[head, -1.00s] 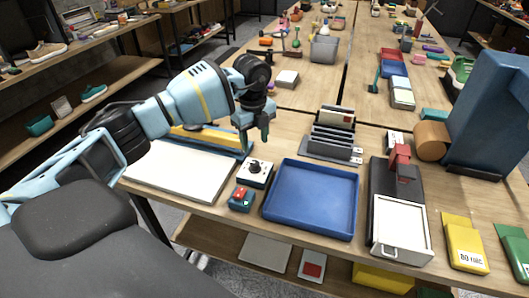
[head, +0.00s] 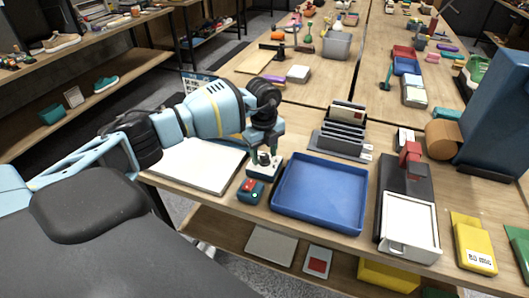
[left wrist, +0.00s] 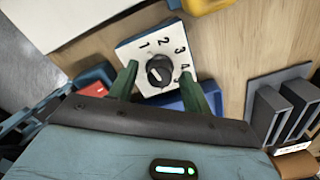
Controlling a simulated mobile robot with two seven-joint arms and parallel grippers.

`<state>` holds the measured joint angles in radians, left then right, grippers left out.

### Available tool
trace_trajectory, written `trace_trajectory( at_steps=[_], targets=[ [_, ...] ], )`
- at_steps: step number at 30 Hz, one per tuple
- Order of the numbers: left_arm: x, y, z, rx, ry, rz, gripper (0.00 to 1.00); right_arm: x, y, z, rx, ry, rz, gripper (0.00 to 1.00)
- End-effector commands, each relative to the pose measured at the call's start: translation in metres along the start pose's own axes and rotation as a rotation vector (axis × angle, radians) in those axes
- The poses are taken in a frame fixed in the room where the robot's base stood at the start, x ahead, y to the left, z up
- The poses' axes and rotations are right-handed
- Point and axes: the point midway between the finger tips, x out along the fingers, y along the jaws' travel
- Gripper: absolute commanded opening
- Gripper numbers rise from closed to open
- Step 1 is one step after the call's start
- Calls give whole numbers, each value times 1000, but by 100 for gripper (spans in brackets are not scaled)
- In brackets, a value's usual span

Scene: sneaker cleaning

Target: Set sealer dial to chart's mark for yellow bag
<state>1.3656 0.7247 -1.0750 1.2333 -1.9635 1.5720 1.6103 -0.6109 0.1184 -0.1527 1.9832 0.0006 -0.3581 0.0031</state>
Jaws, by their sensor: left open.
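The dial box (head: 256,171) is white with a black knob, beside the sealer's white plate (head: 195,165). In the left wrist view the dial knob (left wrist: 160,70) sits on a white face (left wrist: 133,53) with numbers 1 to 4; I cannot tell exactly which number its pale mark points at. My left gripper (head: 264,166) is over the dial, fingers pointing down. In the left wrist view its open green fingers (left wrist: 158,84) stand on either side of the knob, apart from it. A yellow bag (head: 472,245) labelled "80 mic" lies at the right. My right gripper is not in view.
A red-and-teal button box (head: 250,191) stands just in front of the dial. A blue tray (head: 319,231) is to its right, with a dark rack (head: 342,140) behind. A black device with a white drawer (head: 409,232) stands farther right. A blue-topped panel (head: 198,84) is partly hidden behind my arm.

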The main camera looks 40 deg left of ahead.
Motion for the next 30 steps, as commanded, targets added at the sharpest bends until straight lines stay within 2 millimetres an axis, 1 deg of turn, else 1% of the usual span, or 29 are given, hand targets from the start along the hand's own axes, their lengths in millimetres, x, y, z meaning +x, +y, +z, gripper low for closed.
trace_trajectory(
  at_steps=[4, 14, 15, 23, 30],
  targets=[
    [0, 0, 0, 1, 0, 0, 49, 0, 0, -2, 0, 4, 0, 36],
    [0, 0, 0, 1, 0, 0, 5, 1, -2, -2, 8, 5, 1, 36],
    [0, 0, 0, 1, 0, 0, 4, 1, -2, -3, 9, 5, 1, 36],
    [-1, 0, 0, 33, 1, 0, 4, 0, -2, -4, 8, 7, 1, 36],
    [-1, 0, -1, 162, 4, 0, 4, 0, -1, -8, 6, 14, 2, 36]
  ],
)
